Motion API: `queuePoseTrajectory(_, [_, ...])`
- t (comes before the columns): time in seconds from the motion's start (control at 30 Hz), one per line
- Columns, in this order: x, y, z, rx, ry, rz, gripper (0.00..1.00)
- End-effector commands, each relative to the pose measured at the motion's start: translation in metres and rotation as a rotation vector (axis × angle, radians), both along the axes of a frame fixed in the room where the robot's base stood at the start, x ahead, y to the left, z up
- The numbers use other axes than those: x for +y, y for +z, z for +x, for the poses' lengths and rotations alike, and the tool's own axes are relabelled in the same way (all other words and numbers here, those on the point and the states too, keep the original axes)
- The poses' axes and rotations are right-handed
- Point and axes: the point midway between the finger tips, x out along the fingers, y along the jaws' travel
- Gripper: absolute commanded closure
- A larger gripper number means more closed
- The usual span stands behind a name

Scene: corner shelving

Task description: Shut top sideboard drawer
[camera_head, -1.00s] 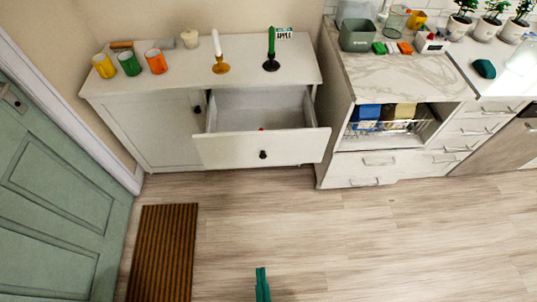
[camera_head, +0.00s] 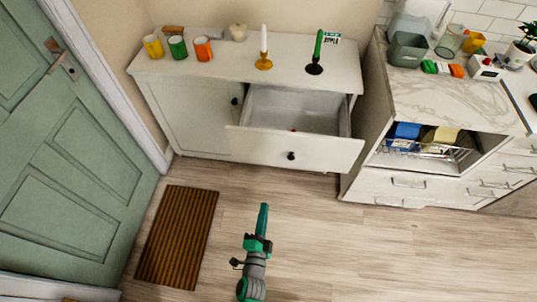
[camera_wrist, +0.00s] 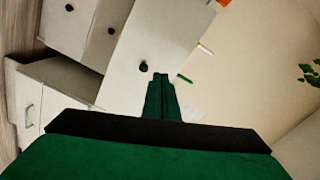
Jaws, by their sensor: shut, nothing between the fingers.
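The white sideboard (camera_head: 195,115) stands against the wall in the head view. Its top drawer (camera_head: 295,148) is pulled well out, with a dark round knob (camera_head: 291,156) on the front. My gripper (camera_head: 263,207) is shut and empty, pointing towards the sideboard and apart from the drawer front.
Mugs (camera_head: 178,47), a white candle (camera_head: 264,45) and a green candle (camera_head: 317,48) stand on the sideboard. A kitchen counter (camera_head: 450,95) with an open rack is on the right. A brown mat (camera_head: 178,235) and green door (camera_head: 75,130) are left. Floor before the drawer is clear.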

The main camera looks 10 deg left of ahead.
Motion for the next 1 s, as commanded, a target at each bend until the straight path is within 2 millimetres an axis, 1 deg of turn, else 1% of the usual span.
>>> queuePoseTrajectory(0.03, [0.003,-0.003,0.023,-0.014,-0.002,0.063,1.0])
queuePoseTrajectory(0.1, [0.008,-0.007,0.047,-0.025,-0.004,0.15,1.0])
queuePoseTrajectory(0.2, [0.013,-0.011,0.075,-0.038,-0.004,0.248,1.0])
queuePoseTrajectory(0.23, [0.014,-0.012,0.082,-0.04,-0.004,0.272,1.0])
queuePoseTrajectory(0.33, [0.017,-0.013,0.098,-0.046,-0.003,0.33,1.0])
queuePoseTrajectory(0.57, [0.017,-0.014,0.118,-0.051,-0.005,0.369,1.0])
queuePoseTrajectory(0.67, [0.017,-0.014,0.131,-0.051,-0.005,0.368,1.0])
queuePoseTrajectory(1.0, [0.017,-0.013,0.191,-0.05,-0.004,0.367,1.0])
